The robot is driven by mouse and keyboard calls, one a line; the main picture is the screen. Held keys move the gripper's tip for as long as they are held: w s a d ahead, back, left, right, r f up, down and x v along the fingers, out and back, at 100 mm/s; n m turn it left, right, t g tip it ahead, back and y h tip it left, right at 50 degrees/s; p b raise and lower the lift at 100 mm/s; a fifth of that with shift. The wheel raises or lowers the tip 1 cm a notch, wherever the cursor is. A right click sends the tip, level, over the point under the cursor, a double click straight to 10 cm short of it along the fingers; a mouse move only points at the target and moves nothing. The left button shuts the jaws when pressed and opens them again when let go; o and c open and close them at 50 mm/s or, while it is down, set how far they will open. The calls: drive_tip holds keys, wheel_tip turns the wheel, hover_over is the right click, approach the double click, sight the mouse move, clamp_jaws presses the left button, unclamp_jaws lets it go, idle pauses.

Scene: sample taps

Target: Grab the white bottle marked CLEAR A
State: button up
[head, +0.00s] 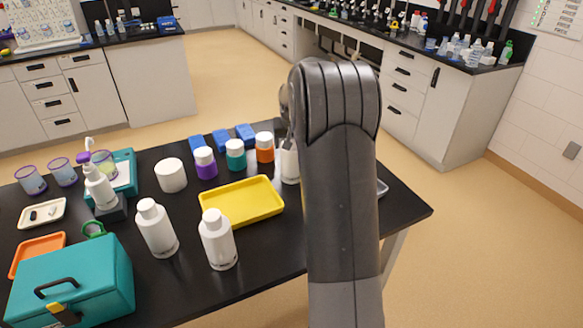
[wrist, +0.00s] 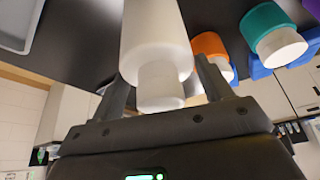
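A white bottle (head: 289,165) stands on the black table, partly hidden behind my arm in the head view. In the wrist view, which looks upside down, this white bottle (wrist: 155,35) with its white cap lies between the two fingers of my gripper (wrist: 162,75). The fingers flank the bottle closely; whether they press on it is unclear. Two other white bottles, one (head: 156,228) and another (head: 218,240), stand near the table's front. No CLEAR A marking is readable on any of them.
Beside the bottle are orange (head: 265,147), teal (head: 235,154) and purple (head: 205,162) jars with white caps. A yellow tray (head: 240,202) lies in front of them. A white tub (head: 171,175) stands left, and a teal case (head: 75,280) is at front left.

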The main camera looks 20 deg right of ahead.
clamp_jaws()
idle(0.6)
